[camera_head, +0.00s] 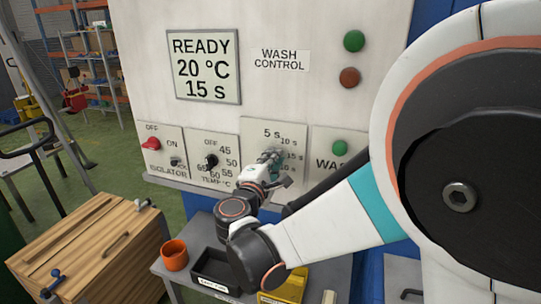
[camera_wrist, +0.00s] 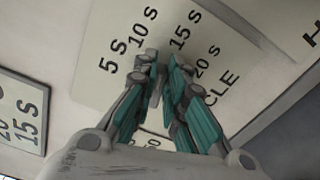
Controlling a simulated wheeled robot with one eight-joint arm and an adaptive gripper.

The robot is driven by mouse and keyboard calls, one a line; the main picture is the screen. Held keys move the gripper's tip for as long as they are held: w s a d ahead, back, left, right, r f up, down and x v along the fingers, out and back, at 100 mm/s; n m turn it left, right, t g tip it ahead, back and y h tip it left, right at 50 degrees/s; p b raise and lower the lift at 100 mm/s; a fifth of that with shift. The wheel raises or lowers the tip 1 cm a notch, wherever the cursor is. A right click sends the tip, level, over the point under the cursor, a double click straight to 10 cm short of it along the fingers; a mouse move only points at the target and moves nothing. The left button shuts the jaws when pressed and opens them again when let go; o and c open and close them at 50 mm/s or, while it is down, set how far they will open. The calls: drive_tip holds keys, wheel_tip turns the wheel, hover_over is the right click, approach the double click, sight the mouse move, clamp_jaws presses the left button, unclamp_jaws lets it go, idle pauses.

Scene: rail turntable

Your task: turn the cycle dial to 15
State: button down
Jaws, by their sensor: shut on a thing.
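The cycle plate (camera_head: 252,126) is on the white control panel, with marks at 5 s, 10 s, 15 s and a further one. In the wrist view the cycle plate (camera_wrist: 105,88) shows 5 s, 10 s, 15 s and 20 s. My gripper (camera_head: 270,156) is at the middle of this plate, its teal fingers closed around the cycle dial. The fingers hide the dial and its pointer in both views. In the wrist view my gripper's fingertips (camera_wrist: 162,62) lie between the 10 s and 15 s marks. The display (camera_head: 206,66) reads READY, 20 °C, 15 s.
Left of the cycle plate are the black temperature knob (camera_head: 211,161) and the red isolator switch (camera_head: 151,143). A green wash button (camera_head: 340,147) is to the right. Below stand an orange cup (camera_head: 174,255), a black tray (camera_head: 212,272) and a wooden crate (camera_head: 92,250).

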drive_tip(key=shift+f+m, duration=0.3)
drive_tip(key=shift+m, duration=1)
drive_tip(key=shift+s, duration=0.1)
drive_tip(key=c, duration=1.7)
unclamp_jaws()
drive_tip(key=shift+o, duration=0.2)
drive_tip(key=shift+r, duration=0.1)
